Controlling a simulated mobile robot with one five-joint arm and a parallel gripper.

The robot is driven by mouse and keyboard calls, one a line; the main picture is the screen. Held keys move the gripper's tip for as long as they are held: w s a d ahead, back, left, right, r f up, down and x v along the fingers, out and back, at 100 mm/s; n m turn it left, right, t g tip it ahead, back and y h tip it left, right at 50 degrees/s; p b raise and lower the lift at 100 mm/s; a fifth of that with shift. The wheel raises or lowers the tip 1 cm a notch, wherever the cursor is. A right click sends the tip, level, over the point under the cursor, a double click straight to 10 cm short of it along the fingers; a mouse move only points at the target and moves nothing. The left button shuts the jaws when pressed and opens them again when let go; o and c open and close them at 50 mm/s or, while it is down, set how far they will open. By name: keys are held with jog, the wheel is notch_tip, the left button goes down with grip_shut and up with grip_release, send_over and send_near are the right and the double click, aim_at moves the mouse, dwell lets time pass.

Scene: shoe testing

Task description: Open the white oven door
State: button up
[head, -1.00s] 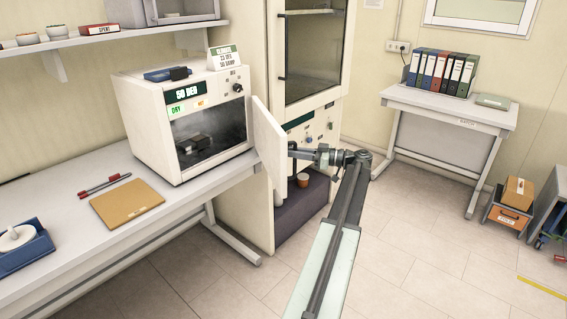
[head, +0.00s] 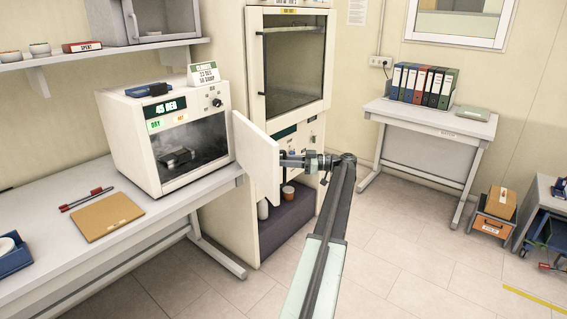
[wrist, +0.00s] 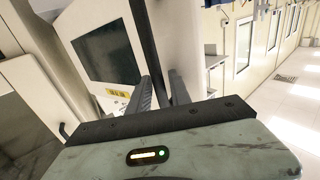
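The white oven (head: 128,135) stands on the bench, its display reading 45 DEG. Its front is uncovered, showing the dark cavity (head: 205,145) with a dark object inside. The white door (head: 257,158) is swung out at the oven's right front edge, its plain inner face towards the head camera. My gripper (head: 287,160) is at the door's far side, close to its free edge. In the wrist view a dark upright bar, seemingly the door handle (wrist: 149,40), runs down between the two fingers (wrist: 163,92), which look closed on it. The contact is partly hidden.
A tall cabinet (head: 225,60) with a glazed front stands right behind the door. The bench (head: 75,255) holds a tan folder (head: 107,217) and a red pen-like item (head: 86,199). A side table (head: 430,122) with binders is further right. The floor between is clear.

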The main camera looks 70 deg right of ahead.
jog(key=shift+o, duration=0.3)
jog(key=shift+w+a, duration=0.1)
jog(key=shift+w, duration=0.05)
jog(key=v, duration=0.8)
